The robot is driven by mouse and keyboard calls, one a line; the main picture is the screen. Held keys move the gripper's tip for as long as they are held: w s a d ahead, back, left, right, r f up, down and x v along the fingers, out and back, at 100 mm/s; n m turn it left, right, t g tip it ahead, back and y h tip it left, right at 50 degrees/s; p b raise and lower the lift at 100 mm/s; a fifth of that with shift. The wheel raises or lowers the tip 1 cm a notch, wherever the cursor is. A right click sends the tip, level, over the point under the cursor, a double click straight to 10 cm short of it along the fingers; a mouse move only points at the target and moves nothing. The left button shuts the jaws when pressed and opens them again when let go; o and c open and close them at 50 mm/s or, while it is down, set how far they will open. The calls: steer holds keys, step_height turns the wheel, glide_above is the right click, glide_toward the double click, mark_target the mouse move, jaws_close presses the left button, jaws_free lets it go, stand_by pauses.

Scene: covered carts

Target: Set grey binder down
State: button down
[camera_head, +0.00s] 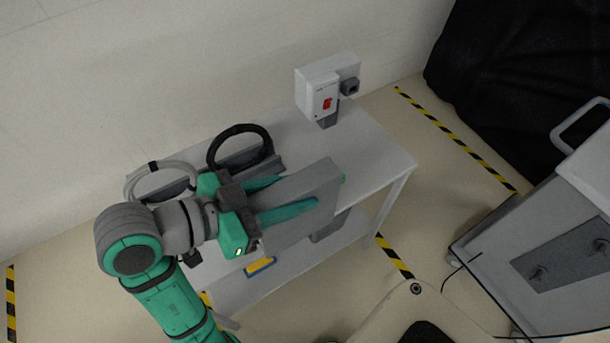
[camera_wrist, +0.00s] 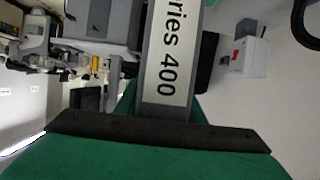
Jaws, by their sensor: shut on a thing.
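The grey binder (camera_head: 298,208) is held between the green fingers of my gripper (camera_head: 287,199), above the white table (camera_head: 378,153). In the wrist view the binder's spine (camera_wrist: 166,62) runs up from between the fingers, with a white label reading "ries 400". My gripper is shut on it. In the head view the binder hides part of the tabletop, and I cannot tell whether its lower edge touches the table.
A white box with a red switch (camera_head: 327,104) stands at the table's back. Cable coils, black (camera_head: 240,148) and grey (camera_head: 162,181), lie at the left. A yellow-and-blue item (camera_head: 260,267) is near the front. The table's right end looks clear. A grey cart (camera_head: 535,235) stands right.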

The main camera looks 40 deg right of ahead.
steer(key=w+d+f, duration=0.7)
steer(key=w+f, duration=0.4)
steer(key=f, duration=0.1)
steer(key=shift+w+d+f, duration=0.2)
steer(key=shift+w+f, duration=0.05)
steer(key=shift+f, duration=0.25)
steer(key=c, duration=1.2)
jaws_free()
steer(key=shift+f, duration=0.1)
steer(key=v, duration=1.2)
steer(key=shift+r, duration=0.2)
